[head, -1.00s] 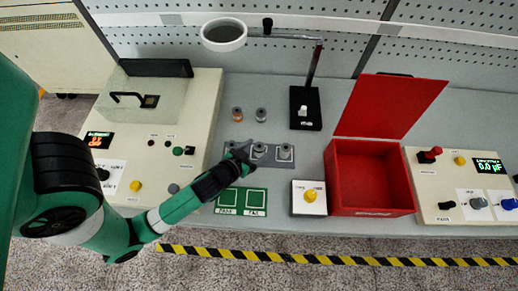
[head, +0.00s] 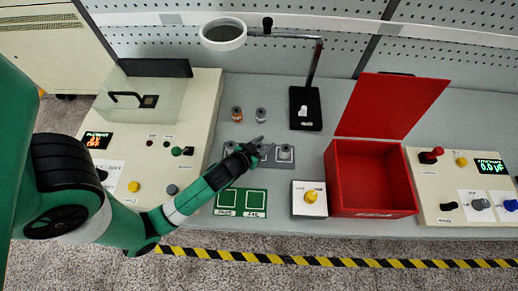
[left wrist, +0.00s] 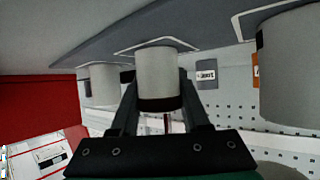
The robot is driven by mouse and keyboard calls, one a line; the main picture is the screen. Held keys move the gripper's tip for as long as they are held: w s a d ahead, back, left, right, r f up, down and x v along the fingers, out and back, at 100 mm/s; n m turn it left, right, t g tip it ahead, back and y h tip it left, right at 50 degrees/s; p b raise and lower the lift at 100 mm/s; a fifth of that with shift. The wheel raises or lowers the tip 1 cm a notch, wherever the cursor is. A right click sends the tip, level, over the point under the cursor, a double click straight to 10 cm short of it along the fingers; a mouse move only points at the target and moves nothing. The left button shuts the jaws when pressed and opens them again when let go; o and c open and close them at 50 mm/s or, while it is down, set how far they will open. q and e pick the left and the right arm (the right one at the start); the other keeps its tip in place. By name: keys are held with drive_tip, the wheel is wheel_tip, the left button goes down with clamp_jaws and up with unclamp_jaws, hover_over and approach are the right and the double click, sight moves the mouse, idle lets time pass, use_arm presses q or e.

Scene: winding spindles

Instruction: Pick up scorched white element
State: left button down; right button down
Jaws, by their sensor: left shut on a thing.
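The left wrist view, which looks upside down, shows a pale white cylinder with a dark scorched-looking band (left wrist: 157,75) between my left fingers. My left gripper (left wrist: 158,100) is shut on it. It sits at an outlined square of the grey holder; I cannot tell if it is raised. Another pale element (left wrist: 103,84) is to its left and a large, close one (left wrist: 288,72) to its right. In the head view my left gripper (head: 259,145) is over the middle of the grey holder (head: 272,162), covering the held element. The right-hand element (head: 285,152) stands clear. My right gripper is not in view.
Two small spools (head: 237,114) (head: 261,115) stand behind the holder. The green pass/fail mat (head: 241,214) lies in front. The open red box (head: 371,213) and a yellow-button box (head: 310,211) are to the right. A ring lamp (head: 223,47) hangs above.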

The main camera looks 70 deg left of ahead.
use_arm(q)
drive_tip(key=shift+r+p, duration=0.3)
drive_tip(key=shift+r, duration=0.3)
wheel_tip(320, 180, up, 3)
drive_tip(key=shift+s+d+f+p, duration=0.1)
drive_tip(key=shift+s+p, duration=0.05)
drive_tip(key=shift+p, duration=0.6)
drive_tip(key=s+r, duration=0.1)
drive_tip(key=s+d+r+p, duration=0.1)
drive_tip(key=r, duration=0.1)
drive_tip(key=s+r+p, duration=0.1)
drive_tip(key=shift+s+d+r, duration=0.25)
drive_tip(key=shift+r, duration=0.1)
drive_tip(key=s+a+p+v, duration=0.1)
drive_tip(key=p+v, duration=0.1)
drive_tip(key=v, duration=0.8)
drive_tip(key=shift+s+f, duration=0.2)
drive_tip(key=shift+s, duration=0.2)
